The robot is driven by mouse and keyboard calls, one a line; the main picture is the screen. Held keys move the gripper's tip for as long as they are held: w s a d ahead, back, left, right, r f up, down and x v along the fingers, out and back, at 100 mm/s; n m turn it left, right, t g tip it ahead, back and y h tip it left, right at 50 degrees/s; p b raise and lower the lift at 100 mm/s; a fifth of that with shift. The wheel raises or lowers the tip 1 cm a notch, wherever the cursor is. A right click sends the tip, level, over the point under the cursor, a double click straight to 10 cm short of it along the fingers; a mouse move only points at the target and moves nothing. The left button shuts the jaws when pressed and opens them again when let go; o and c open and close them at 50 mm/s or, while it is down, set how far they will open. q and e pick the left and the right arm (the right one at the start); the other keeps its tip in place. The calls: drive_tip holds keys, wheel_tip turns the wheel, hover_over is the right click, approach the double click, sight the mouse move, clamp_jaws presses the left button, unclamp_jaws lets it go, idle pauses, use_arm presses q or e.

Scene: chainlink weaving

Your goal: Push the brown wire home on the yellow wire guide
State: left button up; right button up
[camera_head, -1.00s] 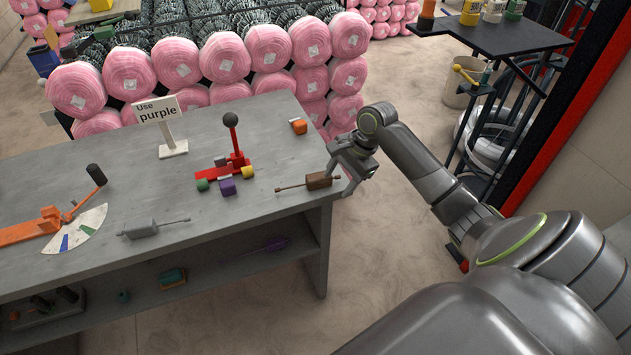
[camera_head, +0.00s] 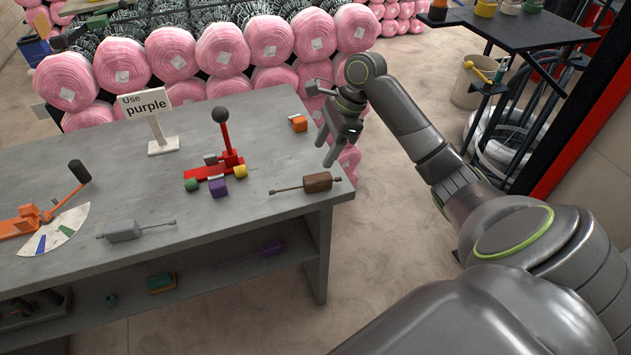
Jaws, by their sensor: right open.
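A brown block with a thin rod out of each side (camera_head: 318,182) lies at the table's front right corner; its longer rod points left. I cannot tell whether this is the brown wire. A small yellow block (camera_head: 240,171) sits at the right of the red lever's base, apart from the rod's tip; I see no other yellow guide on the table. My right gripper (camera_head: 325,154) hangs, fingers down and parted, above the table's right edge, behind the brown block. It is empty and apart from it. My left gripper is out of view.
Green (camera_head: 191,185) and purple (camera_head: 218,187) blocks stand by the red lever (camera_head: 226,140). An orange block (camera_head: 298,123) lies behind. A grey rodded block (camera_head: 123,231), an orange lever (camera_head: 75,178) and a "Use purple" sign (camera_head: 145,103) stand left. The table's middle front is clear.

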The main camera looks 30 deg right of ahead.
sight(316, 177)
drive_tip(key=x, duration=0.3)
drive_tip(key=shift+a+f, duration=0.1)
drive_tip(key=shift+f, duration=0.15)
drive_tip(key=x, duration=0.3)
drive_tip(key=s+x, duration=0.1)
drive_tip(key=shift+w+f+p, duration=0.1)
drive_tip(key=shift+f+p, duration=0.2)
drive_tip(key=shift+f, duration=0.6)
drive_tip(key=shift+w, duration=0.1)
